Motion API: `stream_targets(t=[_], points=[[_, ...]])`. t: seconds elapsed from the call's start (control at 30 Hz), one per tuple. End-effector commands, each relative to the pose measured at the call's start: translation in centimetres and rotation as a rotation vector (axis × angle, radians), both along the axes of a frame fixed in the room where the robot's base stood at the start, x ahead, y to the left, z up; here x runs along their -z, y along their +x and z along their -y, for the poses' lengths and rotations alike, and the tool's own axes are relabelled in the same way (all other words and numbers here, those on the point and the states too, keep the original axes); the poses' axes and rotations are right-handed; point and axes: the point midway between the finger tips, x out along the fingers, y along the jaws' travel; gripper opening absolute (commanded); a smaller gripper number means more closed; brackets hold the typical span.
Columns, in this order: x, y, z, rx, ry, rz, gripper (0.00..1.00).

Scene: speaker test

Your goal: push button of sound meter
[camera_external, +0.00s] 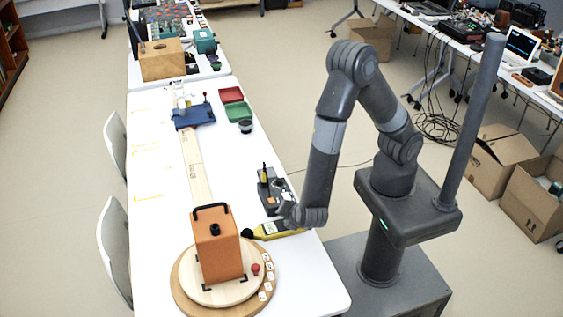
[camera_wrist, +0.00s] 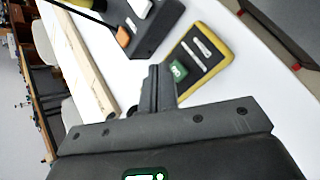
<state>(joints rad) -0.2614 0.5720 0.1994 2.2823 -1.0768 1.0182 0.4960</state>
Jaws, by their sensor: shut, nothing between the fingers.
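The sound meter (camera_external: 272,231) is a yellow handheld device with a dark round tip (camera_external: 247,233). It lies on the white table below my gripper in the external view. In the wrist view the sound meter (camera_wrist: 222,38) shows a yellow rim, a dark face, a pale display strip and a green patch. My gripper (camera_external: 285,211) points down close to the meter, its fingers together and empty. In the wrist view the fingers (camera_wrist: 159,72) stand just left of the green patch and hide part of the meter. I cannot tell whether they touch it.
A dark grey device (camera_external: 268,190) with a yellow-and-black item stands just behind the meter; it also shows in the wrist view (camera_wrist: 150,32). An orange box (camera_external: 216,250) stands on a round wooden board (camera_external: 185,290) at front left. A long wooden strip (camera_external: 193,165) lies farther back.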

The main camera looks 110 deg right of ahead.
Motion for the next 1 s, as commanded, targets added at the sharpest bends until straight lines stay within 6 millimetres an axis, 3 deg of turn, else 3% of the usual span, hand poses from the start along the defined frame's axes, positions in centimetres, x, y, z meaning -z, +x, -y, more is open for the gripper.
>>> stream_targets(t=[1.0], points=[[1.3,0.0,0.0,-0.001,0.000,-0.001,0.00]])
